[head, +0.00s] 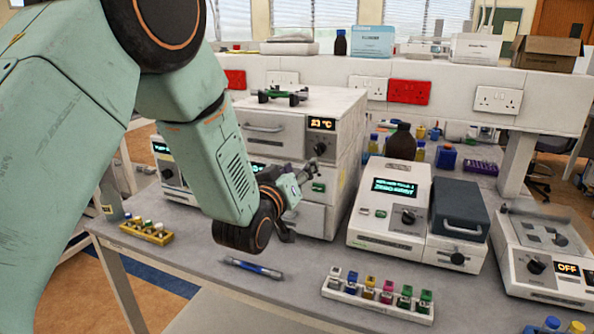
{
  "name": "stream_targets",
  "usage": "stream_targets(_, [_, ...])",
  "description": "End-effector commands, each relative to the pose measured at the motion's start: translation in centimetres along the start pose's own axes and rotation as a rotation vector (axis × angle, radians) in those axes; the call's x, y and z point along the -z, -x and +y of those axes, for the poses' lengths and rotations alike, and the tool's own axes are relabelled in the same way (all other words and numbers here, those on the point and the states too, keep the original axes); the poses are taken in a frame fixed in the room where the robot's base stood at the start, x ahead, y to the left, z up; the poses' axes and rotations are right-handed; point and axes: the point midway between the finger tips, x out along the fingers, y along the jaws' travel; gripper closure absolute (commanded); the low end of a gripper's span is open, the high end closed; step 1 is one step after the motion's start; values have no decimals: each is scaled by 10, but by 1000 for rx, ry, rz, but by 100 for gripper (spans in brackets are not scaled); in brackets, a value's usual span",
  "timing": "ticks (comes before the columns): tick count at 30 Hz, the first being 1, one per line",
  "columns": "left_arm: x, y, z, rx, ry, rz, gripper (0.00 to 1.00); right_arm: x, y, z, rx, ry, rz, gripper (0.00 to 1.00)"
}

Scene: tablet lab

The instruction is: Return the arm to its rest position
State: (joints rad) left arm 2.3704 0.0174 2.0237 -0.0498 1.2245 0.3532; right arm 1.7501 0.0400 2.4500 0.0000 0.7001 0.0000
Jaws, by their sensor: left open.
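My left arm comes in from the upper left and reaches over the lab bench (300,290). My left gripper (302,176) is at the end of it, in front of the white oven-like instrument (270,128) with a display reading about 23 °C. The gripper is small in the picture and partly hidden behind my own wrist; I see nothing held in it. I cannot tell whether it touches the instrument's front. My right gripper is not in view.
A blue pen-like tool (252,267) lies below the gripper. A white rack (378,300) of colored-cap vials stands at the front, a yellow vial rack (146,232) at left. Instruments with displays (392,205) and (545,255) a control panel fill the right.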

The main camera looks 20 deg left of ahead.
Motion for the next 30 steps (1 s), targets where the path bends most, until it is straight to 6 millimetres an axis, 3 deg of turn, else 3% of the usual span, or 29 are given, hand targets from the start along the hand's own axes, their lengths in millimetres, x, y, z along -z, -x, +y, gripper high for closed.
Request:
stream_targets(18, [-6, 4, -3, 11, -35, -28, 51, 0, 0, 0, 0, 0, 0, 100])
stream_targets(20, [-24, 11, -10, 37, -76, -100, 51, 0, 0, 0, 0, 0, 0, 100])
stream_targets(22, [-57, 28, -22, 73, -122, -214, 51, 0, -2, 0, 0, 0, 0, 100])
stream_targets(30, [-209, 115, -77, 168, -210, -616, 51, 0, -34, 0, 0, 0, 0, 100])
